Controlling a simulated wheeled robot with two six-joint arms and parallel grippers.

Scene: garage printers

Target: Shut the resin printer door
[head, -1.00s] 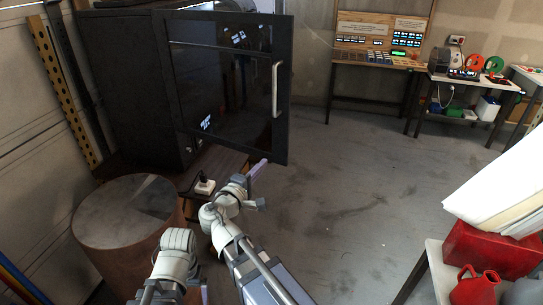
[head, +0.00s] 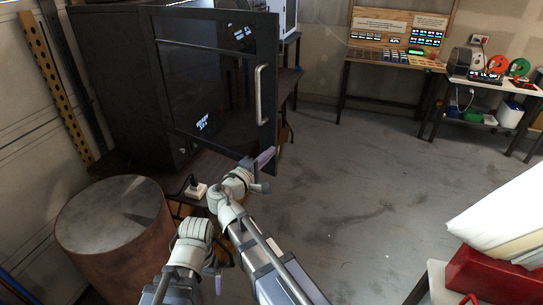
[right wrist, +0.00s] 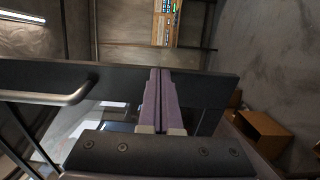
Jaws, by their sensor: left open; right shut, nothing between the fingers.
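The resin printer (head: 115,90) is the large black cabinet at the left in the head view. Its dark glazed door (head: 205,95) stands open, swung out from the cabinet, with a pale bar handle (head: 261,95) near its free edge. My right gripper (head: 265,159) is at the door's lower free corner, its purple fingers shut and empty. In the right wrist view the shut fingers (right wrist: 162,95) overlap the door's dark edge, with the handle (right wrist: 50,96) to the left; contact is unclear. My left gripper (head: 217,270) is low, well below the door, mostly hidden by its arm, and open.
A brown drum (head: 115,225) stands left of my arms. A white plug block (head: 196,190) lies below the door. A red box (head: 495,275) and a white sheet-like item are at the lower right. The grey floor right of the door is clear.

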